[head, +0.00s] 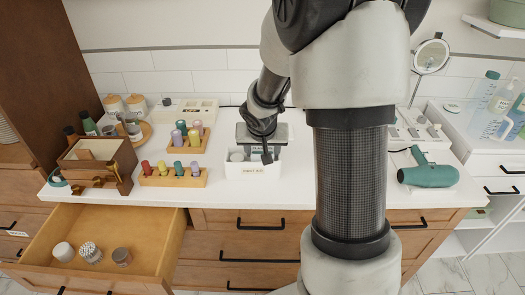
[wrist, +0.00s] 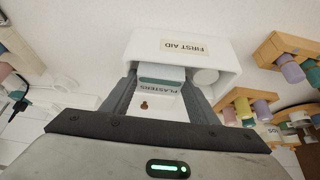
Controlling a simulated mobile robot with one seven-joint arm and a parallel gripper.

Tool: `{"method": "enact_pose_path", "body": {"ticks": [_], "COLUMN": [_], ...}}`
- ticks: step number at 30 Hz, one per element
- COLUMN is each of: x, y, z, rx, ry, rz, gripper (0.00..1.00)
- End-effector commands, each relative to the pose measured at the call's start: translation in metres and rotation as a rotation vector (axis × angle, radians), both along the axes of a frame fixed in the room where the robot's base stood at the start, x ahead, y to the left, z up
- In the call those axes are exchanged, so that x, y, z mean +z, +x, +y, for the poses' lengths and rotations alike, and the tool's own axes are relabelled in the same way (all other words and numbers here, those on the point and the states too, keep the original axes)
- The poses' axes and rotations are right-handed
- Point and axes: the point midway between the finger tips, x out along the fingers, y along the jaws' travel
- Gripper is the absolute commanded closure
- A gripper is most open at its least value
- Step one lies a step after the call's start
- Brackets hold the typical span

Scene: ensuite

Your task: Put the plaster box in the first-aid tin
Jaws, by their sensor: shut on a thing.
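The first-aid tin (head: 253,171) is a white open box on the counter with a "FIRST AID" label on its front. It also shows in the wrist view (wrist: 222,54). My gripper (head: 261,154) points down over it, shut on the plaster box (wrist: 162,76). The plaster box has a teal side and a pale face marked "PLASTERS", and sits between my two fingers at the tin's opening. Its far end overlaps the inside of the tin; how deep it reaches and whether it touches the floor are hidden. A white round roll (wrist: 205,76) lies in the tin beside it.
Wooden holders with coloured bottles (head: 173,177) stand left of the tin, with a wooden box (head: 98,163) further left. A teal hair dryer (head: 428,174) lies at the right. An open drawer (head: 100,245) juts out at the front left, holding several small containers.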

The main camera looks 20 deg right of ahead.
Motion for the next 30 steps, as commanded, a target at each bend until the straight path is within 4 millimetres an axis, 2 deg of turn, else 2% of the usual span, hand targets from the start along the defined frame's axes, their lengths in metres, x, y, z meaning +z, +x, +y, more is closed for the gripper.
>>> {"method": "enact_pose_path", "body": {"ticks": [2, 3, 5, 6, 17, 21, 30], "x": [0.001, 0.001, 0.001, 0.001, 0.007, 0.023, 0.084], "y": [0.000, 0.000, 0.000, 0.000, 0.000, -0.002, -0.035], "z": [0.000, 0.000, 0.000, 0.000, 0.000, 0.000, 0.014], "rx": [0.000, 0.000, 0.000, 0.000, 0.000, -0.001, -0.001], "ry": [0.000, 0.000, 0.000, 0.000, -0.001, 0.000, -0.002], "rz": [-0.001, 0.000, 0.000, 0.000, 0.000, -0.002, -0.004], "gripper": [0.67, 0.40, 0.29, 0.28, 0.28, 0.28, 0.28]}}
